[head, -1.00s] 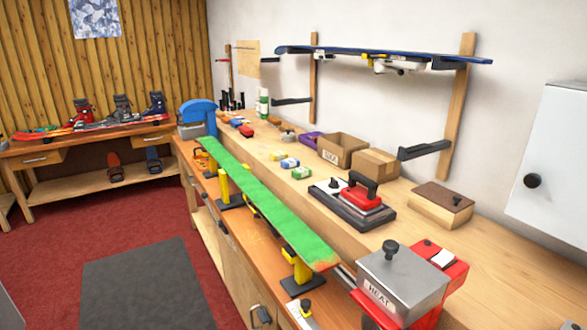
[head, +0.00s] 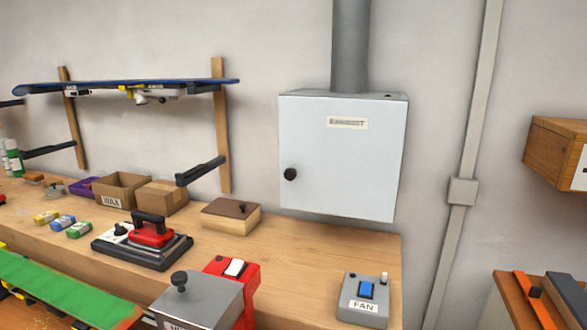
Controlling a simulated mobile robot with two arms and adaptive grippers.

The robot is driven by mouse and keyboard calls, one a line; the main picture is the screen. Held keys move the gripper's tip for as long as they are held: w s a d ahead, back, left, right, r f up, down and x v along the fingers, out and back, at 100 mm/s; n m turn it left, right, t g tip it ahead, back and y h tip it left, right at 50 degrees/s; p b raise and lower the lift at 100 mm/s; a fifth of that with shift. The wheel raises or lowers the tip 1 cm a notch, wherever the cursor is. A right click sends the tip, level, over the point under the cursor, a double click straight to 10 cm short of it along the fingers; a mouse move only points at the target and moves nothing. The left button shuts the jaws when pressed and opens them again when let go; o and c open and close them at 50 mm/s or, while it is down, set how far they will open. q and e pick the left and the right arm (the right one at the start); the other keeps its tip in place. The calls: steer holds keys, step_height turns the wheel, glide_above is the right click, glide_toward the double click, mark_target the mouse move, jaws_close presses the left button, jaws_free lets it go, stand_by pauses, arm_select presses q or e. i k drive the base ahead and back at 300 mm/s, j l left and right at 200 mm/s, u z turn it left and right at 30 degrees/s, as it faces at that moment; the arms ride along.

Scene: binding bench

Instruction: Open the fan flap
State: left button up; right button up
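A grey box labelled FAN (head: 364,307) sits at the front right corner of the wooden bench. On its top is a blue piece (head: 367,290), a flap or switch; it looks down, but I cannot tell which it is. A small pale knob (head: 384,279) stands beside it at the box's back right. A white cabinet labelled EXHAUST (head: 345,165) hangs on the wall above, its front closed, with a black knob (head: 290,174) at the left and a grey duct (head: 350,45) rising from its top. Neither of my grippers is in view.
A grey box with a black knob (head: 195,303) and a red unit with a white switch (head: 236,280) stand left of the fan box. A red iron (head: 151,235) and a lidded wooden box (head: 230,216) sit farther left. Bench top behind the fan box is clear.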

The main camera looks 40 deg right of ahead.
mark_target(339, 157)
steer(key=z, duration=1.6)
steer(key=k+l, duration=0.1)
steer(key=l, duration=0.25)
steer(key=k+l+z, duration=0.1)
steer(key=l, duration=0.25)
